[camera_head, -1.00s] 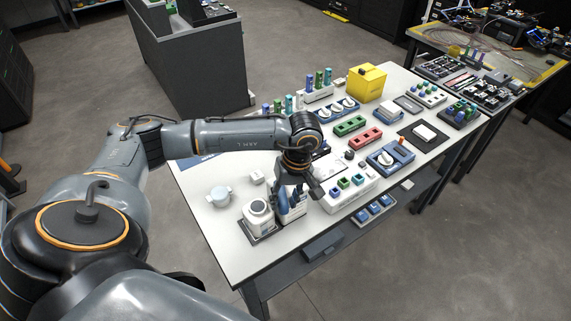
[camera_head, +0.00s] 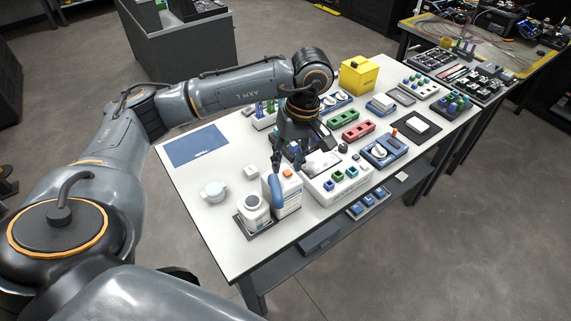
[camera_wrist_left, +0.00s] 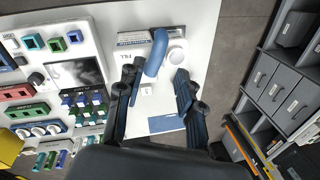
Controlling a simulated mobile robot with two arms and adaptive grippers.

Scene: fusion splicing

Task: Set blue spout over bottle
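My right gripper is not in view.
A white block with coloured sockets (camera_head: 336,184) is close on the right. A blue mat (camera_head: 196,146) lies back left; the table around it is clear.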

